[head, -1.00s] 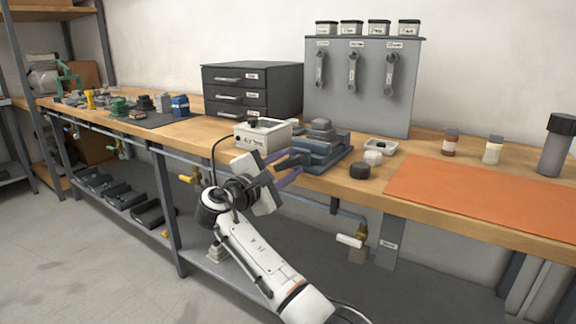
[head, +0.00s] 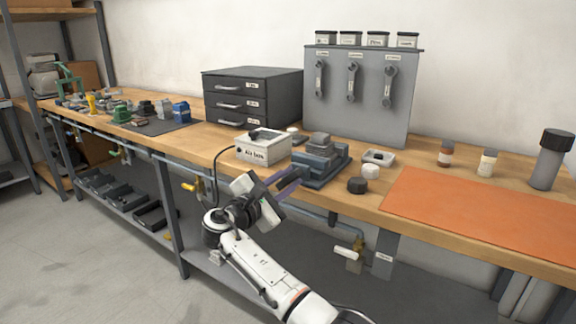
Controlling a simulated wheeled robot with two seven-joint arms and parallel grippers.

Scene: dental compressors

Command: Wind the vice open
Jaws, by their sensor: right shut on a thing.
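The blue-grey vice (head: 318,165) stands at the front edge of the wooden workbench, with a grey block-like part on top. My right gripper (head: 292,176) reaches up from below, in front of the bench edge, with its purple fingers at the vice's front left side. It is shut on the vice's handle, which the fingers mostly hide. The jaw gap of the vice is too small to make out. My left gripper is not in view.
A white labelled box (head: 263,148) stands just left of the vice. A black round piece (head: 357,186), a white piece (head: 371,171) and a small tray (head: 379,158) lie to its right. An orange mat (head: 480,205) lies farther right. Dark drawers (head: 253,97) stand behind.

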